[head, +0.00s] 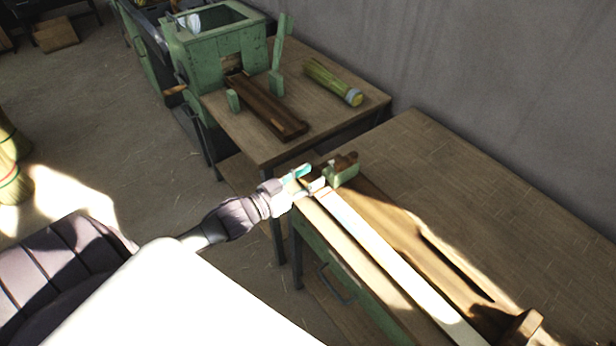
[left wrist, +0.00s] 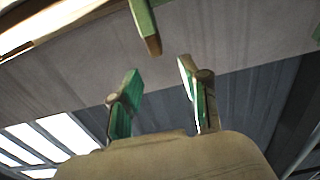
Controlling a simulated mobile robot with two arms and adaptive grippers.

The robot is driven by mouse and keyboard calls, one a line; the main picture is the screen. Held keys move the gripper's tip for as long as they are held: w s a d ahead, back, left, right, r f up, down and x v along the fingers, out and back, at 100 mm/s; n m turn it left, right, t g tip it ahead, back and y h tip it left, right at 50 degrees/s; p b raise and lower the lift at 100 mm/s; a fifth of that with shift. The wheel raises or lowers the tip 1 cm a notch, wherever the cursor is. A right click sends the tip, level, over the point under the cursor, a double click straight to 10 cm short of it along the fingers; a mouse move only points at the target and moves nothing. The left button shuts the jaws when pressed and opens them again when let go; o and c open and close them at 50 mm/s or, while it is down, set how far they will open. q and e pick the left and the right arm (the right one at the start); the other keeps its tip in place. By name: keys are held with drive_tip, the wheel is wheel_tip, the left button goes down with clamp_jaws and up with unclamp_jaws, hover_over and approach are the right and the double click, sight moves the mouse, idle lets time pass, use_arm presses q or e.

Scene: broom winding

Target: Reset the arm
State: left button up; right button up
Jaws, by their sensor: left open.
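My left gripper (head: 306,180) reaches in from the left, over the near left corner of the right-hand wooden table (head: 455,175). Its green-padded fingers are apart and nothing shows between them. A small green block with a brown top (head: 342,170) stands just right of the fingertips; I cannot tell whether they touch. The fingers also show spread in the left wrist view (left wrist: 160,88), with a green and wooden piece (left wrist: 147,22) beyond them. My right gripper is not seen.
A long pale strip (head: 395,255) and brown wooden boards lie along the table's near side. Behind stands a smaller table (head: 350,80) with a green machine (head: 222,45), a brown wooden trough (head: 265,107) and a straw bundle (head: 330,80). More straw (head: 10,165) stands at far left.

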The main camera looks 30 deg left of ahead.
use_arm(q)
drive_tip(key=shift+s, duration=0.1)
idle(0.5)
